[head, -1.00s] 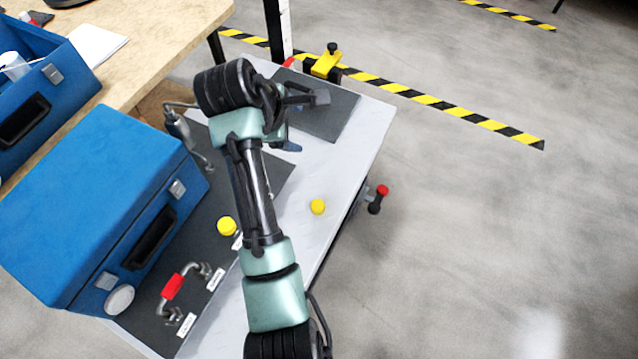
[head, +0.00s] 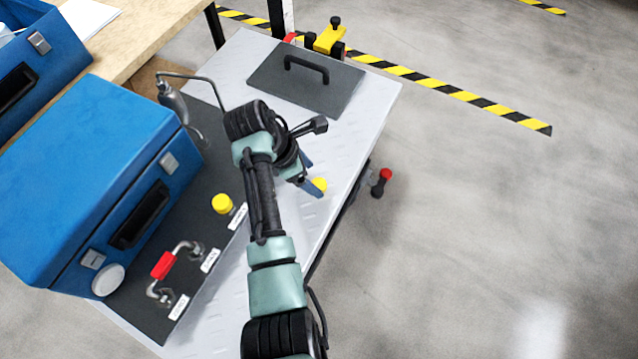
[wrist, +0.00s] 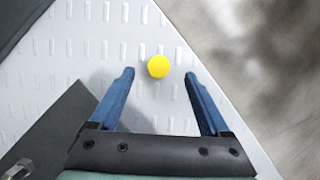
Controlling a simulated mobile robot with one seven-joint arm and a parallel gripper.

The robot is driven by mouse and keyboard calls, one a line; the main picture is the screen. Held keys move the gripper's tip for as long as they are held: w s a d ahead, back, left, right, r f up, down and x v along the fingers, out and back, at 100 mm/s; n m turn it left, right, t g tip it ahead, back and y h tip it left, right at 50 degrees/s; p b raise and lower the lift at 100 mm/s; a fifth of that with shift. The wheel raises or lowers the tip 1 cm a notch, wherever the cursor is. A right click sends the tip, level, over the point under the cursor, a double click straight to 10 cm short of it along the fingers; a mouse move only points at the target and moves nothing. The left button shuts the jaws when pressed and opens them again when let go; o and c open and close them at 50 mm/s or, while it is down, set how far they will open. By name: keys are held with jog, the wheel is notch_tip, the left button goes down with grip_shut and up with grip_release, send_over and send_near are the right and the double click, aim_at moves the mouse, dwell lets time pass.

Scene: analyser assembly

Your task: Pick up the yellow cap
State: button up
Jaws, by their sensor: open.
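A round yellow cap (head: 320,184) lies on the light metal tabletop in the head view, partly hidden by a blue finger. In the wrist view the cap (wrist: 158,66) sits just beyond the fingertips, midway between them, with nothing touching it. My gripper (head: 312,175) is open and empty, its blue fingers pointing down toward the table beside the cap. The two fingers also show in the wrist view (wrist: 160,73), spread to either side. A second yellow cap (head: 222,204) sits on a fitting on the dark panel, left of my arm.
A blue case (head: 95,185) stands at the left. A red-handled pipe fitting (head: 163,265) is on the dark panel. A dark plate with a handle (head: 345,92) lies at the table's far end. The table's right edge is close to the loose cap.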

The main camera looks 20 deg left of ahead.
aim_at(319, 183)
jog(key=b+x, duration=0.1)
jog(key=x, duration=0.3)
jog(key=shift+a, duration=0.1)
grip_shut()
